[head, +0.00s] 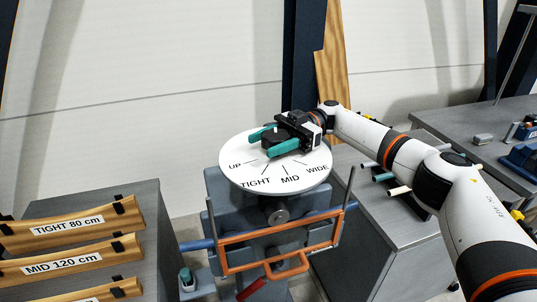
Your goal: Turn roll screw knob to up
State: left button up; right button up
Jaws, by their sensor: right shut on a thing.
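The dial (235,180) is a white round plate on a grey-blue machine in the middle of the head view. It carries the labels UP, TIGHT, MID and WIDE, each with a short black line, from left to right along its near half. My right gripper (272,141) is over the dial's far middle, its teal fingers pointing left and a little toward me. It is shut on the roll screw knob, which is mostly hidden by the fingers and the dark gripper body. The knob's pointing direction cannot be read clearly. My left gripper is not in view.
An orange frame with a handle (290,267) sits on the machine below the dial, between thin grey upright rods. A rack of wooden pieces (70,230) labelled TIGHT 80 cm and MID 120 cm stands at left. A grey bench (370,240) with small rods is at right, under my right arm.

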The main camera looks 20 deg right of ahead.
jog(key=shift+s+n+g+h+b, duration=0.1)
jog(key=shift+n+g+h+b, duration=0.4)
jog(key=shift+n+g+b, duration=0.55)
jog(key=shift+r+m, duration=0.1)
jog(key=shift+m, duration=0.15)
jog(key=o, duration=1)
jog(key=shift+c, duration=0.2)
